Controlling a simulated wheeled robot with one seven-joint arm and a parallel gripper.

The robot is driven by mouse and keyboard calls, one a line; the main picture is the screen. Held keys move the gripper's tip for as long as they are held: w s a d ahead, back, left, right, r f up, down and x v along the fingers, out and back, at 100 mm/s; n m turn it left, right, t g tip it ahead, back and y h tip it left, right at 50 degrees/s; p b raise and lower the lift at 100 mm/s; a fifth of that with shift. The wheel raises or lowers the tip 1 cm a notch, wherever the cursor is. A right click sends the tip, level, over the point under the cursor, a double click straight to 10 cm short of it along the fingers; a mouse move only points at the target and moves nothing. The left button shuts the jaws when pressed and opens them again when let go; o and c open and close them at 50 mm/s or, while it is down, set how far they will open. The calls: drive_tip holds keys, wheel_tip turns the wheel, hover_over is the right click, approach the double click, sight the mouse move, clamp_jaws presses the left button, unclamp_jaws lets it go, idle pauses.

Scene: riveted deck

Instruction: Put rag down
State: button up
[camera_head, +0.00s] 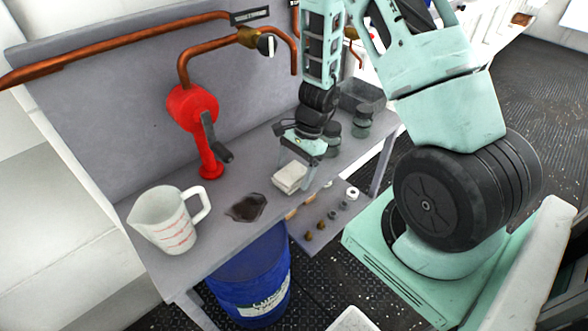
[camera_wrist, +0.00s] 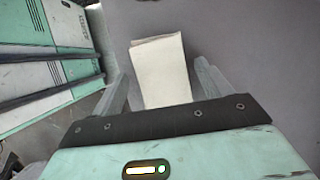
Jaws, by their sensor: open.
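The rag (camera_head: 290,177) is a folded, cream-white cloth lying on the grey bench top, near its front edge. In the wrist view the rag (camera_wrist: 160,70) lies between my two fingers, with a visible gap on the right side. My gripper (camera_head: 297,166) points down over the rag and is open, with a finger on either side of it. In the wrist view both fingers of my gripper (camera_wrist: 165,85) stand apart. I cannot tell how high the fingertips are above the bench.
A red hand pump (camera_head: 196,115) stands behind. Dark jars (camera_head: 361,120) stand right of my gripper. A lower shelf (camera_head: 325,222) holds small parts. A blue drum (camera_head: 252,280) stands below.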

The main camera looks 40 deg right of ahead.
drive_tip(key=v, duration=1.1)
wheel_tip(320, 180, up, 4)
drive_tip(key=n, duration=0.5)
hover_over(283, 180)
drive_tip(key=s+a+r+n+g, duration=0.1)
drive_tip(key=s+a+r+n, duration=0.1)
drive_tip(key=a+n, duration=0.15)
drive_tip(key=s+a+r+n+h, duration=0.1)
drive_tip(key=s+a+n, duration=0.1)
drive_tip(key=a, duration=0.2)
drive_tip(key=s+a+r+n+g, duration=0.1)
drive_tip(key=s+a+r+n, duration=0.1)
drive_tip(key=a+n, duration=0.15)
drive_tip(key=s+a+r+n+t+h, duration=0.2)
drive_tip(key=s+a+r+n+h, duration=0.1)
drive_tip(key=s+a+n, duration=0.5)
drive_tip(key=s+n, duration=0.3)
drive_tip(key=shift+s+a+r, duration=0.15)
drive_tip(key=shift+s+r, duration=0.1)
drive_tip(key=shift+s, duration=0.05)
drive_tip(key=shift+o, duration=0.4)
